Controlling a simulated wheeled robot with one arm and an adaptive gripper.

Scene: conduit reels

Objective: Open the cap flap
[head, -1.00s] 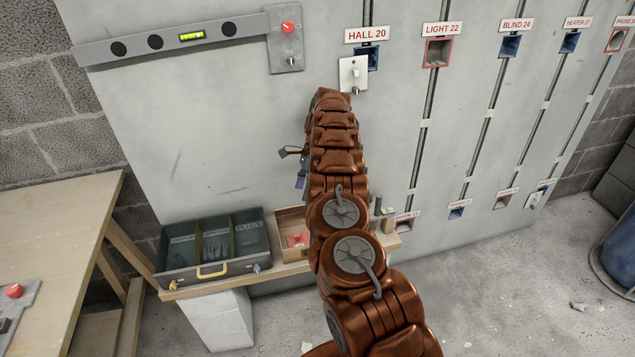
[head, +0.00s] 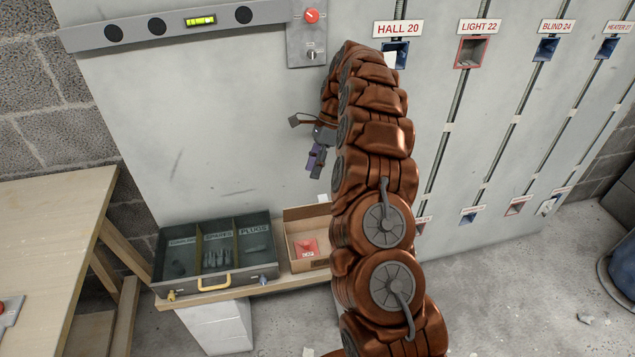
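A red piece (head: 306,246) with a small white label, which seems to read "CAP", lies in an open cardboard box (head: 292,214) on the wooden ledge. It is the only thing I can link to the cap flap; whether it is a flap, or open or shut, I cannot tell. My gripper (head: 315,160), with purple-grey fingers, hangs in front of the grey wall panel, above the box and apart from it. My copper arm hides part of the gripper and the box's right side. The fingers are too small to tell open from shut.
A dark open case (head: 205,286) with labelled compartments, one marked "PLUGS", stands left of the box. A grey plate with a red knob (head: 312,16) and a spirit level (head: 265,16) are on the wall. The "HALL 20" opening (head: 401,47) is partly hidden by my arm.

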